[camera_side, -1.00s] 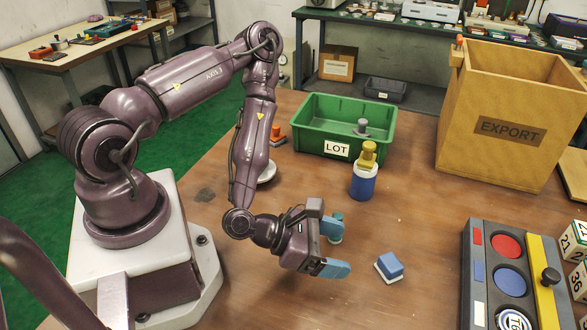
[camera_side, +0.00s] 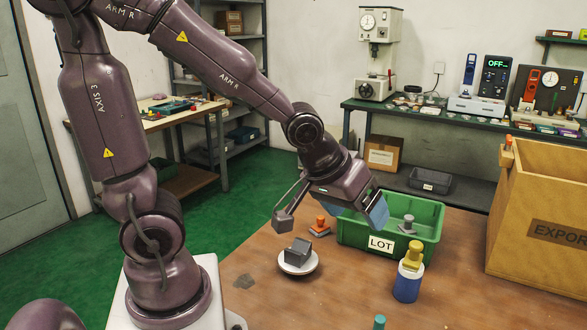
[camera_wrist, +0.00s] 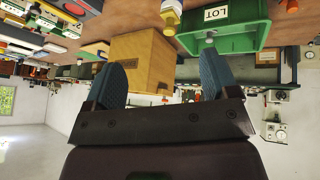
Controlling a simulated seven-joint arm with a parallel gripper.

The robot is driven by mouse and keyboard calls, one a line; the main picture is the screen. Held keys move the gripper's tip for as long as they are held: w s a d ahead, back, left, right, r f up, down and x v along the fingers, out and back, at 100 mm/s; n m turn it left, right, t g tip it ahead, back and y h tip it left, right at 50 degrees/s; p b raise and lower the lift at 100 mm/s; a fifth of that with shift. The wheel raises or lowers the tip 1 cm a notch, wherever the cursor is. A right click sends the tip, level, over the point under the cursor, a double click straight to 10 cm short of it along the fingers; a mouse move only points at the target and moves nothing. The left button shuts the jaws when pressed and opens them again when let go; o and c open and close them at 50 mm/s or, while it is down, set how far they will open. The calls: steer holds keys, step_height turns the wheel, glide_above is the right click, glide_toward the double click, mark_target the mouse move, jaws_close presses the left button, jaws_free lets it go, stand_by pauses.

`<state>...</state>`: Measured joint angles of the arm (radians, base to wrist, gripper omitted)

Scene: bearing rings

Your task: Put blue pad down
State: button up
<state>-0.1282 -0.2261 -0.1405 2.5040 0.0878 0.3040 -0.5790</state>
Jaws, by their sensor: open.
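No blue pad shows in the current side view, whose lower edge cuts off the front of the table. I cannot make it out in the wrist view either. My gripper (camera_side: 360,210) is raised in front of the green LOT bin (camera_side: 435,228). Its two blue-tipped fingers are spread apart. In the wrist view my gripper (camera_wrist: 163,62) is open with nothing between the fingers. The wooden EXPORT box (camera_wrist: 140,62) and the green bin (camera_wrist: 240,40) show beyond them.
A dark grey block (camera_side: 298,250) sits on a white round dish (camera_side: 290,270). An orange-knobbed piece (camera_side: 319,225) stands left of the bin. A yellow-topped blue bottle (camera_side: 407,286) stands in front of it. The EXPORT box (camera_side: 535,210) is at right. A teal peg top (camera_side: 379,321) shows below.

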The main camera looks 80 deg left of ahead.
steer(key=s+r+m, duration=0.5)
steer(key=s+r, duration=0.3)
steer(key=s, duration=0.2)
steer(key=shift+d+m+g+h, duration=0.15)
steer(key=shift+m+g+h, duration=0.15)
steer(key=shift+g, duration=0.1)
steer(key=shift+r, duration=0.1)
